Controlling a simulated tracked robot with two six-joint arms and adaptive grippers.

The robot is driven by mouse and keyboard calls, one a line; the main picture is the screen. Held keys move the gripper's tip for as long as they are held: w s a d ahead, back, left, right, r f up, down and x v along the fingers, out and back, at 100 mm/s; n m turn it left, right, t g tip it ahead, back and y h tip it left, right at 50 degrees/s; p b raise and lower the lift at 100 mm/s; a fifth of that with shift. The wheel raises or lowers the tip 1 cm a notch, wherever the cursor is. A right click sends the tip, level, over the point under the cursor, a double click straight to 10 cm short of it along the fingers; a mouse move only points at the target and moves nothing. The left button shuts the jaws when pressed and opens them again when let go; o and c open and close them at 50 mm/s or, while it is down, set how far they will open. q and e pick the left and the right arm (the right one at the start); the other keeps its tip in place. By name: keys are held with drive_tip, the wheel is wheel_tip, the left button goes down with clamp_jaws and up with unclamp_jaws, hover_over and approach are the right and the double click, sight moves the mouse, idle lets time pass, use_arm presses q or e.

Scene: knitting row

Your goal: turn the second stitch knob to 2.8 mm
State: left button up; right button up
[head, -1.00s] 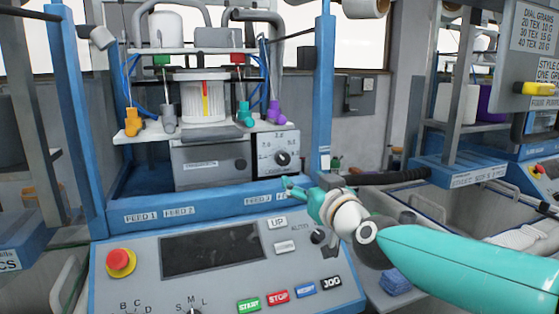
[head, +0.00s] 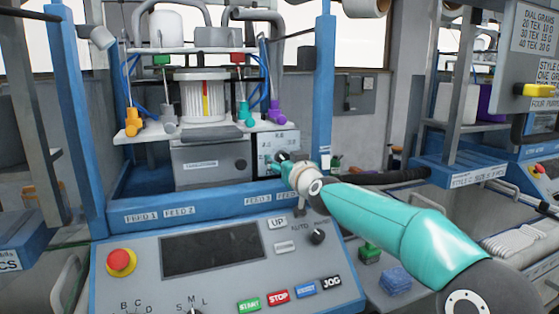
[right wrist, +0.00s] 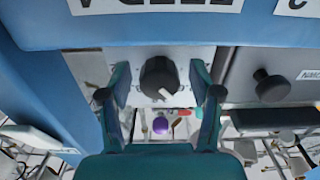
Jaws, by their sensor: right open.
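The dark stitch knob (right wrist: 158,76) with a white pointer mark sits on a pale dial plate (right wrist: 185,55) in the right wrist view, where the picture is upside down. My right gripper (right wrist: 161,82) is open, one finger on each side of the knob, with a gap visible on both sides. In the head view my right gripper (head: 279,163) is at the dial panel (head: 288,139) and covers most of the knob and its numbers. The scale cannot be read. My left gripper is not in view.
A second dark knob (right wrist: 270,85) stands on the neighbouring grey box, beside my gripper. Below the dial are the blue frame ledge (head: 220,203) and the control panel with a red emergency button (head: 121,262). Coloured yarn guides, including a purple one (head: 276,113), stand above.

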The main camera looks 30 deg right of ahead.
drive_tip(key=c, duration=1.1)
drive_tip(key=shift+a+f, duration=0.1)
drive_tip(key=shift+a, duration=0.2)
drive_tip(key=shift+c, duration=0.2)
drive_tip(key=shift+d, duration=0.25)
drive_tip(key=shift+m, duration=0.4)
drive_tip(key=m, duration=0.4)
drive_tip(key=shift+r+b, duration=0.2)
drive_tip(key=shift+b, duration=0.15)
drive_tip(key=shift+s+r+m, duration=0.1)
drive_tip(key=shift+m, duration=1.4)
drive_tip(key=shift+d, duration=0.1)
